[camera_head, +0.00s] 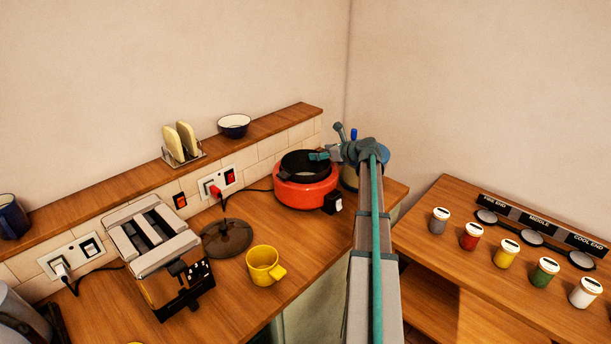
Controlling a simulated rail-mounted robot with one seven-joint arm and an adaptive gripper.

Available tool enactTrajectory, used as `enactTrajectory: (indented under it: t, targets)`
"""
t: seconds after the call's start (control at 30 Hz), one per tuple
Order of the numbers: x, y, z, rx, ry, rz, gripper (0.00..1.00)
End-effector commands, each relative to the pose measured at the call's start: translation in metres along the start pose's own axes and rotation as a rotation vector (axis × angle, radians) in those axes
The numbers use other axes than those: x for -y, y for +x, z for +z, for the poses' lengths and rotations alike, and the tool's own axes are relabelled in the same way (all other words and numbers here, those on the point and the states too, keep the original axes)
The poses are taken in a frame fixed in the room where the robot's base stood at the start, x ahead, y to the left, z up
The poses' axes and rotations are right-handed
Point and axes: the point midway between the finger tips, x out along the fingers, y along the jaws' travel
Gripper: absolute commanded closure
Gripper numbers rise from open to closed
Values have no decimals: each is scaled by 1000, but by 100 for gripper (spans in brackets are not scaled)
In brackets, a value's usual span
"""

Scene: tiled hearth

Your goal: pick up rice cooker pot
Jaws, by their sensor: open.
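The rice cooker (304,197) is a round red base on the wooden counter near the corner, with a dark switch box at its front right. The black pot (301,163) sits in its top, with its dark rim showing above the red body. My gripper (318,156) is at the right side of the pot's rim, reaching in from the right. It is open, with its fingertips by the rim; I cannot tell whether they touch it. My arm covers part of the counter to the right of the cooker.
A wooden shelf (285,118) runs behind, holding a bowl (234,123) and toast rack (182,145). A lower table (470,272) at right holds several jars.

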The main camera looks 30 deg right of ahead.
Motion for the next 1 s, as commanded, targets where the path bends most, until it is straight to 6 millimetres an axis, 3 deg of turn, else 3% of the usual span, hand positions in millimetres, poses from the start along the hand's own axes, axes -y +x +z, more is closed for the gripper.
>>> enactTrajectory:
  t: [0.2,0.67,1.0]
  targets:
    - [0,0,0,0,0,0,21]
    - [0,0,-1,-1,0,-1,98]
    - [0,0,1,1,1,-1,100]
